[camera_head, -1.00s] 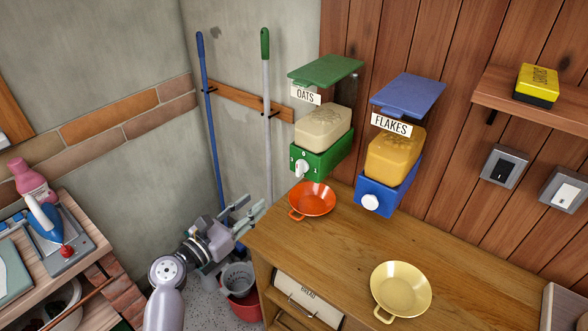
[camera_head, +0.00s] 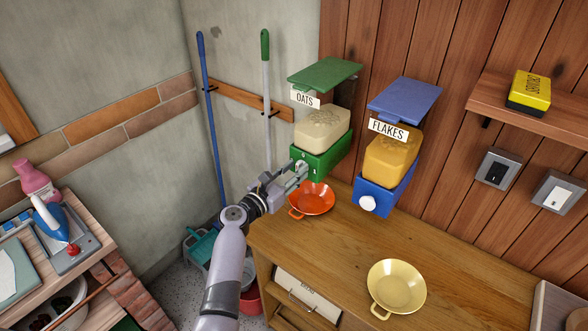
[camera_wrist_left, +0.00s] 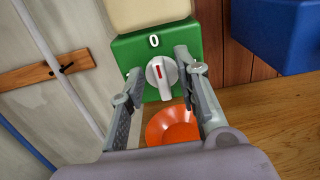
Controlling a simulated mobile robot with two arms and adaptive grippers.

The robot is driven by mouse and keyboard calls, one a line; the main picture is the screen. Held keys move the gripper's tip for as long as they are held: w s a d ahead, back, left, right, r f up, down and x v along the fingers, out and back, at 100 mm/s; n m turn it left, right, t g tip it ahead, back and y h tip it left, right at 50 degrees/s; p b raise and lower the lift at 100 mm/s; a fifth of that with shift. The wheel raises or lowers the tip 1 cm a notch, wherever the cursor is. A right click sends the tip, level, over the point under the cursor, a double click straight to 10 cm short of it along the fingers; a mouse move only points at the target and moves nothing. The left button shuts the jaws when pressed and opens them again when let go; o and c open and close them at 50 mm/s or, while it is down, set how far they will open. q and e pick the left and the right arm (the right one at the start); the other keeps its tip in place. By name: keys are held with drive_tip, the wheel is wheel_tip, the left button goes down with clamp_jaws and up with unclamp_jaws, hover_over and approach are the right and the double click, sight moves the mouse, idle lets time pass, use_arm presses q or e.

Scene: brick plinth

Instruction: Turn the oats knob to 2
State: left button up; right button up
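The oats dispenser (camera_head: 318,162) hangs on the wall, with a green base and an OATS label. Its white knob (camera_wrist_left: 161,76) has a red mark that points up toward the 0 on the green face in the left wrist view. My left gripper (camera_head: 297,172) is in front of the knob, and in the head view it hides most of the knob. In the left wrist view its two fingers (camera_wrist_left: 158,80) are spread on either side of the knob, with gaps showing. An orange pan (camera_head: 314,199) stands on the counter under the dispenser. My right gripper is not in view.
The flakes dispenser (camera_head: 383,190), with a blue base and white knob, hangs to the right. A yellow pan (camera_head: 398,286) stands on the wooden counter (camera_head: 465,270). A blue pole (camera_head: 212,130) and a grey pole (camera_head: 267,120) stand against the wall at left.

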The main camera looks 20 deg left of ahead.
use_arm(q)
drive_tip(key=shift+w+d, duration=0.1)
drive_tip(key=shift+w, duration=0.05)
clamp_jaws()
idle(0.4)
